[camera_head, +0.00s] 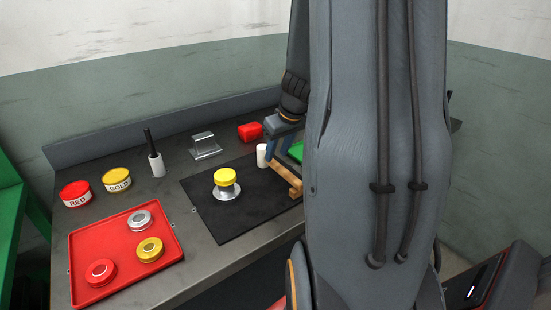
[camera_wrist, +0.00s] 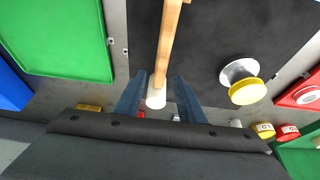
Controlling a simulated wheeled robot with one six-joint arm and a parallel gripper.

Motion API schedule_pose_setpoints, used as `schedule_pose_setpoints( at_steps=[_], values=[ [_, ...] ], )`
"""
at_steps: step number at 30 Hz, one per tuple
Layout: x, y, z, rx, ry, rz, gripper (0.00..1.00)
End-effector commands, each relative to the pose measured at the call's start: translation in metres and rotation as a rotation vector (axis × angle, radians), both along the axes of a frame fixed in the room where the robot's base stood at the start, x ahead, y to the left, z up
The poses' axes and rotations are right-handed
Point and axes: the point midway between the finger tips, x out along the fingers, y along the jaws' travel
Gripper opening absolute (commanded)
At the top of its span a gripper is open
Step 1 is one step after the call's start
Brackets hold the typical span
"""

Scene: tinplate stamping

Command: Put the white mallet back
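The white mallet has a wooden handle (camera_head: 284,175) and what looks like its white head (camera_head: 262,155), at the right back of the black mat. In the wrist view, the handle (camera_wrist: 168,42) runs up from the white head (camera_wrist: 156,97) across the picture's middle. My gripper (camera_head: 278,155) is low over the mallet, partly hidden by my arm in the head view. In the wrist view, my gripper's two blue fingers (camera_wrist: 161,78) stand on either side of the handle, with a visible gap on both sides. I cannot tell whether the mallet rests on the mat.
A yellow-topped silver piece (camera_head: 226,184) stands on the black mat (camera_head: 240,222). A red tray (camera_head: 100,230) with several round pieces lies at left. Red (camera_head: 75,193) and gold (camera_head: 117,180) tins, a black-handled white tool (camera_head: 155,164), a metal stand (camera_head: 205,147) and red block (camera_head: 250,132) stand behind.

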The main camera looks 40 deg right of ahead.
Motion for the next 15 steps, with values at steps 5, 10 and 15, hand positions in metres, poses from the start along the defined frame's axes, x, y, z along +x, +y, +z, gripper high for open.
schedule_pose_setpoints(
  at_steps=[5, 10, 15],
  values=[
    [-0.012, 0.0, 0.031, -0.003, -0.003, 0.0, 0.36],
    [-0.021, 0.001, 0.054, -0.002, -0.002, 0.0, 0.36],
    [-0.027, 0.001, 0.067, -0.001, 0.0, 0.0, 0.36]
  ],
)
